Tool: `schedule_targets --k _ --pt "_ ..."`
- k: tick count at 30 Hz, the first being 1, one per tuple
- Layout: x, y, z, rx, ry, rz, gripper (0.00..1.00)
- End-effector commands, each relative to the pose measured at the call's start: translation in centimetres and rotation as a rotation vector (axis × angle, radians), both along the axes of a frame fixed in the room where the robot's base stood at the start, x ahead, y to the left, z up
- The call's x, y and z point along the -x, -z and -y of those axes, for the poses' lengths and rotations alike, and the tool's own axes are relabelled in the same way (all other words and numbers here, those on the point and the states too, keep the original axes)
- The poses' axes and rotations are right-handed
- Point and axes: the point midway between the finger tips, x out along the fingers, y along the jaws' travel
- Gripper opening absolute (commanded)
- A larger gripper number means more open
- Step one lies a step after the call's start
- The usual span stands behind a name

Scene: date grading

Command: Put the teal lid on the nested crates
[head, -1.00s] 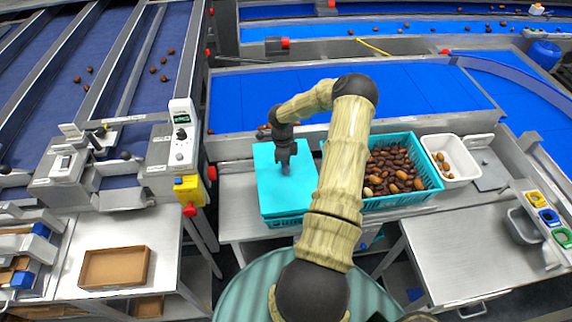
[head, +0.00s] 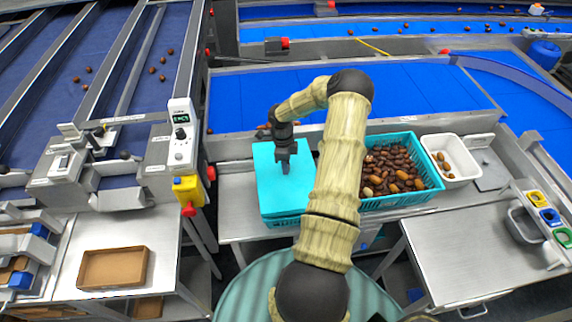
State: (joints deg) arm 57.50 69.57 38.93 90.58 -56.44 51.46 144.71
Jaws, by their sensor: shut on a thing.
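The teal lid (head: 272,197) is a flat square sheet, lying over the teal nested crates (head: 282,221) on the metal table. Only a strip of the crates' front side shows below the lid's near edge. The lid looks roughly level and lined up with them; I cannot tell whether it is fully seated. My gripper (head: 286,174) points down at the middle of the lid and is shut on it, probably at a handle that the fingers hide. My forearm passes just right of the lid.
A teal crate full of dates (head: 434,183) stands right of my arm. A white tub (head: 466,172) with a few dates is farther right. A blue conveyor belt (head: 240,100) runs behind. A brown tray (head: 84,283) lies on the left table. The right table (head: 460,250) is mostly clear.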

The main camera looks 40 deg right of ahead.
Motion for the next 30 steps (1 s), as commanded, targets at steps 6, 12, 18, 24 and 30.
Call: schedule_targets --k 6,12,18,24,30 --pt "-0.04 0.17 -0.05 0.000 -0.002 0.000 0.00" --pt "0.03 0.14 0.03 0.000 0.000 0.000 0.00" --pt "-0.21 0.13 -0.35 0.000 -0.008 0.000 0.00" --pt "-0.16 0.12 -0.26 0.000 -0.006 0.001 0.40" --pt "-0.03 0.12 -0.01 0.001 0.000 0.001 0.49"
